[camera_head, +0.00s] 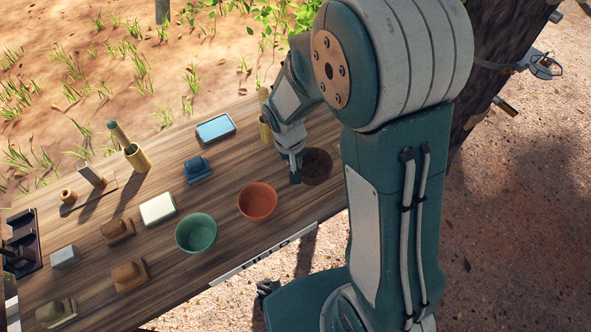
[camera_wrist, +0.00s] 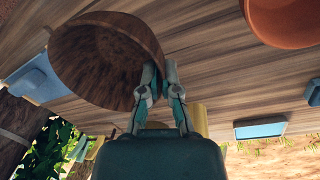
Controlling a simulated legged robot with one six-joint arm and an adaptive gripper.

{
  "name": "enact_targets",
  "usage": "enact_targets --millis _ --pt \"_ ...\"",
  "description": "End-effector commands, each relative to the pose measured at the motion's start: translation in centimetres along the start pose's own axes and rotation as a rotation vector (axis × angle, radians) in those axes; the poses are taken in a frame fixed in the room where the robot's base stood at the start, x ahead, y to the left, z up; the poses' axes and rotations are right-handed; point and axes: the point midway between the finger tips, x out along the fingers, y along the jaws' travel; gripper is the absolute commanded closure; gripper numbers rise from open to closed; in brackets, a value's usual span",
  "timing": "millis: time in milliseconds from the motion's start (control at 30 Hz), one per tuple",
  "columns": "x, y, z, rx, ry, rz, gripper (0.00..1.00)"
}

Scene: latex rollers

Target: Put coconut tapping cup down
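The coconut tapping cup (camera_head: 317,166) is a dark brown round bowl at the right end of the wooden table (camera_head: 226,167). It shows large at the upper left of the wrist view (camera_wrist: 100,55), with its hollow inside facing the camera. My gripper (camera_head: 295,178) is at the cup's left side in the head view. In the wrist view my gripper's fingers (camera_wrist: 160,75) are close together at the cup's rim, with the wall pinched between them. I cannot tell whether the cup's base touches the table.
A terracotta bowl (camera_head: 257,202) and a green bowl (camera_head: 196,233) stand to the left along the near edge. A blue block (camera_head: 197,168) and a blue-topped tray (camera_head: 215,128) lie farther back. A tree trunk (camera_head: 500,45) is at the right.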

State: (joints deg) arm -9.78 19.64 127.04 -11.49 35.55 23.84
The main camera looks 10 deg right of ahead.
Motion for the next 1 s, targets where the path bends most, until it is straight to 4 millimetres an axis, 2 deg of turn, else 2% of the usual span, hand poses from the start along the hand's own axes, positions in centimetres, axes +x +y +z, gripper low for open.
enact_targets --millis 200,500,533,567,600,633,1000 --pt "3.0 -0.4 0.1 -0.001 -0.004 0.002 1.0" --pt "3.2 -0.4 0.0 -0.001 -0.001 0.001 1.0" --pt "3.2 -0.4 0.0 -0.001 -0.001 0.0 0.92" --pt "3.2 -0.4 0.0 -0.001 0.0 0.0 0.79" --pt "3.2 -0.4 0.0 -0.001 -0.001 0.0 0.61" --pt "3.2 -0.4 0.0 -0.001 -0.001 0.0 0.57" --pt "3.0 -0.4 0.0 -0.001 0.0 0.0 0.57"
